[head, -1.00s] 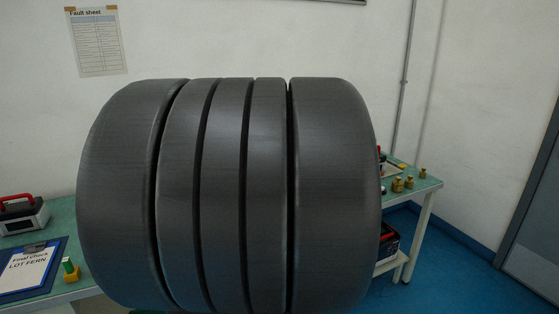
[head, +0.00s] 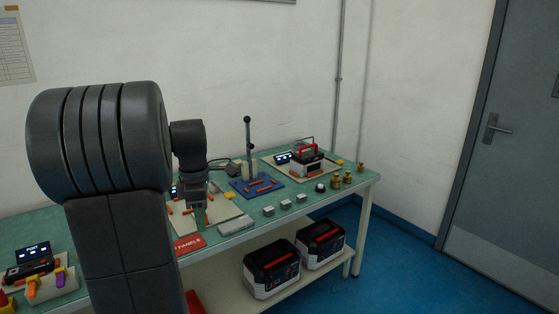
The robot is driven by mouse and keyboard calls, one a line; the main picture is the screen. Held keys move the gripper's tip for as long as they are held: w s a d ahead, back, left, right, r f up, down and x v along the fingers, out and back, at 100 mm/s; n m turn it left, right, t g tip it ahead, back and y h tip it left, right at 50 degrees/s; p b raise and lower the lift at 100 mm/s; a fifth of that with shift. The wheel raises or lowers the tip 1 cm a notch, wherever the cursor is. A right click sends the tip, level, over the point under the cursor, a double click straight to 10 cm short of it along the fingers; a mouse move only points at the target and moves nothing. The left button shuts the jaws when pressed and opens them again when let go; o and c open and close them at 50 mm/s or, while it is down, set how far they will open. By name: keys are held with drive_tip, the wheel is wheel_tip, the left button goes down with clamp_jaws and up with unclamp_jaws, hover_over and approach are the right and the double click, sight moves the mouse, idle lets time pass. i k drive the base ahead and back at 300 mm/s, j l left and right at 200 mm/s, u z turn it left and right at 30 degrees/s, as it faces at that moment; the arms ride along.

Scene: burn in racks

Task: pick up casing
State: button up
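My gripper (head: 197,205) hangs below my dark arm over the left part of the green-topped bench, above a pale board (head: 222,206) with orange pieces. Its fingers are small and partly dark, so whether they are open or shut does not show. I cannot tell for certain which thing is the casing. A flat light-grey block (head: 236,226) lies near the front edge, to the right of my gripper and apart from it. Several small grey blocks (head: 285,205) sit further right along that edge. My arm hides part of the bench.
A blue mat (head: 270,191) with orange pieces and an upright black lever stand (head: 248,150) are mid-bench. A red-handled device (head: 308,160) and brass pieces (head: 348,178) are at the right. Two black-and-white boxes (head: 272,270) stand on the lower shelf. Blue floor is clear at right.

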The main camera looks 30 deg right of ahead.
sight(305, 162)
drive_tip(key=i+l+u, duration=0.15)
drive_tip(key=l, duration=0.35)
drive_tip(key=i+l+u, duration=0.2)
drive_tip(key=l, duration=0.35)
drive_tip(key=l+u, duration=0.15)
drive_tip(key=l, duration=0.4)
drive_tip(key=i+l+u, duration=0.2)
drive_tip(key=l, duration=0.35)
drive_tip(key=i+l, duration=0.1)
drive_tip(key=l, duration=1.9)
drive_tip(key=i+l, duration=0.15)
drive_tip(key=l, duration=0.85)
drive_tip(key=u, duration=0.05)
